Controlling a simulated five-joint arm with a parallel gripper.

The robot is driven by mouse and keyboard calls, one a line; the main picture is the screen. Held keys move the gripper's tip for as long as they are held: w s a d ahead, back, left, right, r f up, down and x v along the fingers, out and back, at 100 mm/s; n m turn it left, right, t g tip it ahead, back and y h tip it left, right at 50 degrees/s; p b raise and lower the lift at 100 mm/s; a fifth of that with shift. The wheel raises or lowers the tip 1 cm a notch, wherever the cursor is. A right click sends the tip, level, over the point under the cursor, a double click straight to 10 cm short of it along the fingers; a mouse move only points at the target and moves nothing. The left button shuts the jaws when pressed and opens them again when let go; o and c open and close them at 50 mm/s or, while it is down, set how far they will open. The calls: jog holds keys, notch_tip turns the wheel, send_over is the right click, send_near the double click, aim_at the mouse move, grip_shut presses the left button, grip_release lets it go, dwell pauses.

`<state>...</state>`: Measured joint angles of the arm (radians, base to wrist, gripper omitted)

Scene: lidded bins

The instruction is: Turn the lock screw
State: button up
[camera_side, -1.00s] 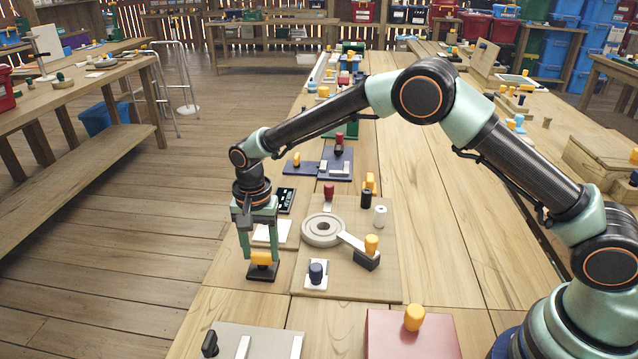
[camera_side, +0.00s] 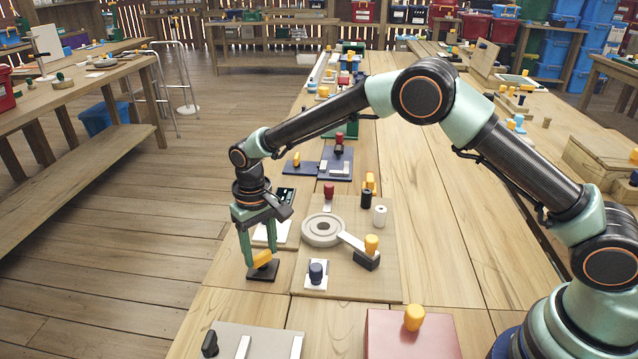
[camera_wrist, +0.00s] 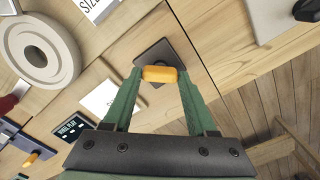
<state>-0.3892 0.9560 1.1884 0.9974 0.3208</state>
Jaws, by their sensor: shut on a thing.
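The lock screw has a yellow grip (camera_side: 262,259) on a dark square base (camera_side: 263,272) near the left edge of the bench. My gripper (camera_side: 261,258) points down with its green fingers on both sides of the yellow grip. In the wrist view, the yellow grip (camera_wrist: 159,74) sits between the fingertips, and the dark base (camera_wrist: 166,56) shows beyond it. My gripper is shut on the yellow grip. The base stays flat on the wood, and the fingers hide the ends of the grip.
To the right lies a board with a grey ring (camera_side: 322,231), a yellow-knobbed lever (camera_side: 371,246) and a dark blue knob (camera_side: 316,272). A white card (camera_side: 271,236) lies behind my gripper. A red box (camera_side: 412,335) stands at the front. The left bench edge is close.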

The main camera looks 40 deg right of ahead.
aim_at(261, 253)
jog(key=n, duration=0.4)
jog(key=shift+n, duration=2.2)
jog(key=o, duration=1.4)
jog(key=shift+c, duration=0.2)
jog(key=shift+r, duration=0.15)
notch_tip(261, 253, up, 12)
